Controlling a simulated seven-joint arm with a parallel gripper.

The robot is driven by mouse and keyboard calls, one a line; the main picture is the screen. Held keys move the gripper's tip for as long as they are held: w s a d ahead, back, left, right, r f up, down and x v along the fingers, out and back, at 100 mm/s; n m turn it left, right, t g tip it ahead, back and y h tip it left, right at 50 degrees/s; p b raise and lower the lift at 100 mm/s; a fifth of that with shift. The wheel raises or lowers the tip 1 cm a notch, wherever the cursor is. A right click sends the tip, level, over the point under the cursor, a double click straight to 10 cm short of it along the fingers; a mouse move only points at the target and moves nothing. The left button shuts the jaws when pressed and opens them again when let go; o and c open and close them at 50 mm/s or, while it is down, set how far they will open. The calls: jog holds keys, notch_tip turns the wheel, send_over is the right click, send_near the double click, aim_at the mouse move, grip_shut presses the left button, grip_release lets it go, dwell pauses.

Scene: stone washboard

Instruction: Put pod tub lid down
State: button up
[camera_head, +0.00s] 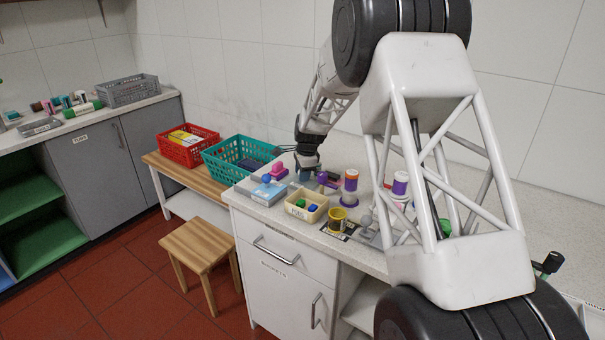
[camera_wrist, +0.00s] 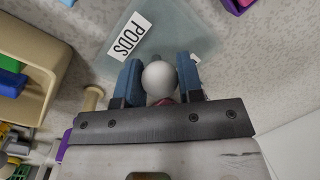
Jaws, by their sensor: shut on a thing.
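The pod tub lid (camera_wrist: 182,38) is a translucent grey-green sheet with a white "PODS" label and a round pale knob. In the wrist view my gripper (camera_wrist: 160,80) has its two blue pads on either side of the knob, shut on it. The lid is close over the speckled worktop; I cannot tell if it touches. In the head view my gripper (camera_head: 306,174) is low over the back of the worktop, and the lid is hard to make out there. A cream tub (camera_head: 323,208) with green and blue pieces stands in front of it, also at left in the wrist view (camera_wrist: 45,75).
A grey-blue box (camera_head: 262,194) with a pink and a blue item is left of my gripper. An orange-and-purple jar (camera_head: 350,186) and a yellow cup (camera_head: 338,221) stand to the right. Teal (camera_head: 226,166) and red (camera_head: 178,153) baskets sit on the lower bench at left.

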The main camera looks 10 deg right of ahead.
aim_at(307, 183)
jog(key=shift+f, duration=0.2)
jog(key=o, duration=0.9)
jog(key=shift+r, duration=0.2)
jog(key=r, duration=0.4)
jog(key=s+d+r, duration=0.1)
jog(key=r, duration=0.6)
jog(key=shift+s+d+r, duration=0.2)
jog(key=shift+s+r, duration=0.1)
jog(key=shift+r, duration=0.1)
